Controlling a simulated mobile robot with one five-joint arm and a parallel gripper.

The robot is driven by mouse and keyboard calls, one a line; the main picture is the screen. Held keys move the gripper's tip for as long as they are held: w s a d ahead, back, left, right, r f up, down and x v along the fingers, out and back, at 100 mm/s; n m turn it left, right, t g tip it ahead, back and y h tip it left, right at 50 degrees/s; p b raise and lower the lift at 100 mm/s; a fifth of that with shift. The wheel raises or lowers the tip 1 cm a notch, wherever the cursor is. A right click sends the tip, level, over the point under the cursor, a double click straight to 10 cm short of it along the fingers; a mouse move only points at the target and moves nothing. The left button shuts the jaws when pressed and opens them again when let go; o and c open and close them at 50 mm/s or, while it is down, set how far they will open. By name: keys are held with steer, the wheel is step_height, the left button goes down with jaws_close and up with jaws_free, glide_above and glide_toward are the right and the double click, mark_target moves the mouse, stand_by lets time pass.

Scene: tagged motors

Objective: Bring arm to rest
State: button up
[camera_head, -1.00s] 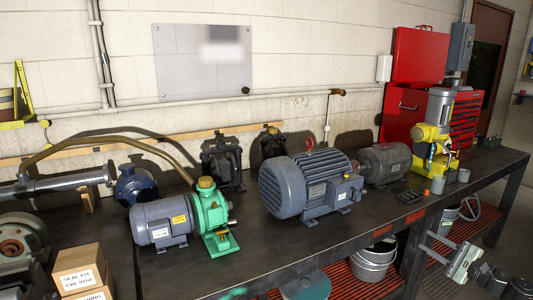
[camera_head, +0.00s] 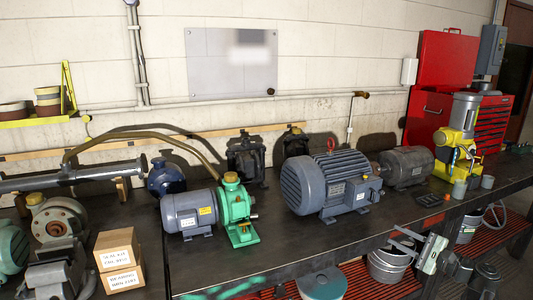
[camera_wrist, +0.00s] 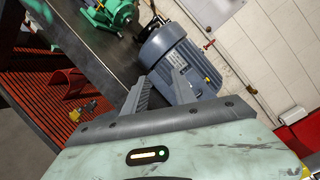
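My gripper shows in the wrist view (camera_wrist: 160,88) with its two dark fingers apart and nothing between them. In the head view my gripper (camera_head: 402,240) is at the lower right, in front of the workbench's front edge, and it points to the left. The pale green body of my arm (camera_head: 431,253) shows beside it. In the wrist view a large grey motor (camera_wrist: 176,58) lies beyond the fingers. I see no contact between them.
The workbench (camera_head: 290,235) holds the large grey motor (camera_head: 330,183), a green pump (camera_head: 236,208), cardboard boxes (camera_head: 120,262) and a yellow machine (camera_head: 458,140). Metal buckets (camera_head: 388,268) stand on the red slatted shelf below, close to my gripper. Floor shows at the right.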

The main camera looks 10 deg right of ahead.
steer(key=w+a+f+n+g+y+p, duration=0.1)
steer(key=w+a+f+n+g, duration=0.15)
steer(key=a, duration=0.85)
steer(key=w+a+f+n+g+y+p, duration=0.15)
steer(key=a+g, duration=0.25)
steer(key=a, duration=0.6)
steer(key=w+a+f+n+g+p, duration=0.1)
steer(key=w+a+f+n+g, duration=0.15)
steer(key=a, duration=0.85)
steer(key=s+a+f+n+g+h+p, duration=0.2)
steer(key=s+a+f+n+g+h, duration=0.4)
steer(key=a, duration=0.6)
steer(key=s+d+f+n+h, duration=0.5)
steer(key=d, duration=0.5)
steer(key=shift+f+n+g, duration=0.3)
steer(key=shift+f+n, duration=0.05)
steer(key=shift+s+h, duration=0.1)
steer(key=shift+h, duration=0.15)
